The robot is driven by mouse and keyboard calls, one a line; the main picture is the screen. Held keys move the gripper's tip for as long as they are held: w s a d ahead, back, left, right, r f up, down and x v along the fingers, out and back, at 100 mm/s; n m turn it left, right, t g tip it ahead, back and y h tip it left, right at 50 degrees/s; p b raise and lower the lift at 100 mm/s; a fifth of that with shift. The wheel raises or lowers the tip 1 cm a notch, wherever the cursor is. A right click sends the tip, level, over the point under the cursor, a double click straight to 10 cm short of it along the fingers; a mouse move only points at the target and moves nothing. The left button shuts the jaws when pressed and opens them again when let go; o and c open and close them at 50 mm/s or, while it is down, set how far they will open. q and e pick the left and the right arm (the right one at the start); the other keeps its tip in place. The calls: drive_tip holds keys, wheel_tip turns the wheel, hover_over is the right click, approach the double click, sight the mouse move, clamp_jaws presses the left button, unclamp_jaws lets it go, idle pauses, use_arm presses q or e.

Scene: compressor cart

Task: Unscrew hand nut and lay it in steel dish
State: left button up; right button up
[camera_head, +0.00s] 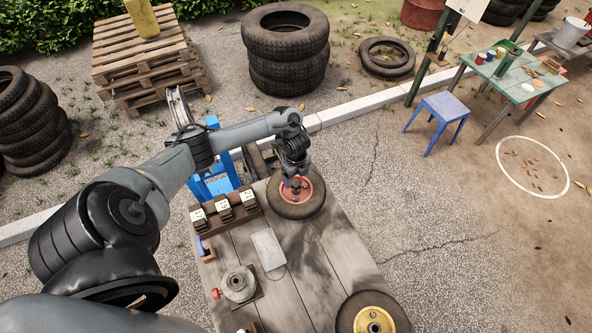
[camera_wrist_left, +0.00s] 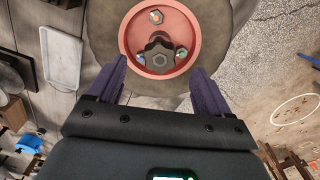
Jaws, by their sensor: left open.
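The hand nut (camera_wrist_left: 158,55) is a dark lobed knob at the middle of a red wheel hub (camera_wrist_left: 146,20), clearest in the left wrist view. In the head view the red-hubbed wheel (camera_head: 318,200) lies at the far end of the wooden cart top, and my gripper partly hides the nut. My left gripper (camera_head: 296,183) is over this hub. Its two purple fingers (camera_wrist_left: 160,78) are open and empty, spread to either side of the nut and short of it. A pale grey rectangular tray (camera_head: 268,249), which looks like the steel dish, lies empty mid-cart; it also shows in the left wrist view (camera_wrist_left: 61,58).
On the cart (camera_head: 315,255) a wooden rack with several white-labelled blocks (camera_head: 224,211) stands left of the tray. A round metal fitting (camera_head: 238,284) sits nearer. A yellow-hubbed wheel (camera_head: 374,322) lies at the near right. The cart's right middle is clear.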

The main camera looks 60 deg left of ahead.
sight(296, 182)
use_arm(q)
drive_tip(key=shift+f, duration=1.8)
drive_tip(key=c, duration=1.2)
drive_tip(key=shift+r+n+p, duration=0.15)
drive_tip(key=shift+n+p, duration=0.75)
drive_tip(key=shift+n, duration=0.2)
